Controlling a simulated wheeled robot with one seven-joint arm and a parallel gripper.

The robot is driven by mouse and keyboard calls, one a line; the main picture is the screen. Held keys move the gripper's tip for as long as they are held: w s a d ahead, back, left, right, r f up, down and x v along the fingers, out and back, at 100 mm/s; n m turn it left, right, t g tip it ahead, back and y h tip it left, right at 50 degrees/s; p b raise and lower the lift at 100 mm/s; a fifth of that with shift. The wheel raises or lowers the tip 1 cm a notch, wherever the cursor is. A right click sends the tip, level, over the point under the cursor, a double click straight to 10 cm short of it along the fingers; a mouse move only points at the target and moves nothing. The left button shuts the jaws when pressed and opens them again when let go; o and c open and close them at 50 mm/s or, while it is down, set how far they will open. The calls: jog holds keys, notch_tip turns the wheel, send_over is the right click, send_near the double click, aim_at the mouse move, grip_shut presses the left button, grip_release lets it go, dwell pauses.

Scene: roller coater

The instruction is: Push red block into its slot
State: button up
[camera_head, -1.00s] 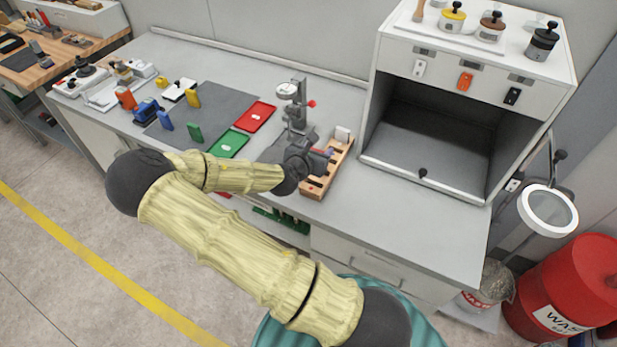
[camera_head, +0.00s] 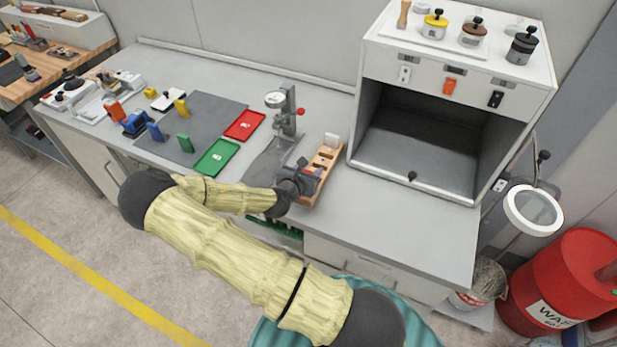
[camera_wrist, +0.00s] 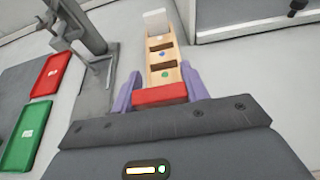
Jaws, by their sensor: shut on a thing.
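The red block (camera_wrist: 160,95) sits between the two purple fingers of my gripper (camera_wrist: 161,87) in the wrist view, and the gripper is shut on it. The block is over the near end of the wooden slotted rack (camera_wrist: 154,59). I cannot tell how deep it sits, as its underside and the slot below are hidden. A white block (camera_wrist: 155,21) stands at the rack's far end. In the head view my gripper covers the near part of the rack (camera_head: 328,155).
A gauge stand (camera_head: 287,110) rises just left of the rack. Red (camera_head: 245,125) and green (camera_head: 217,157) trays lie further left, with several coloured blocks beyond. An open white cabinet (camera_head: 365,110) stands to the right. Bare bench lies between rack and cabinet.

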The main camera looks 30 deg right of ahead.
jog(key=shift+f+p, duration=0.5)
jog(key=shift+f, duration=1.4)
jog(key=shift+f, duration=0.2)
jog(key=o, duration=1)
jog(key=shift+r, duration=0.1)
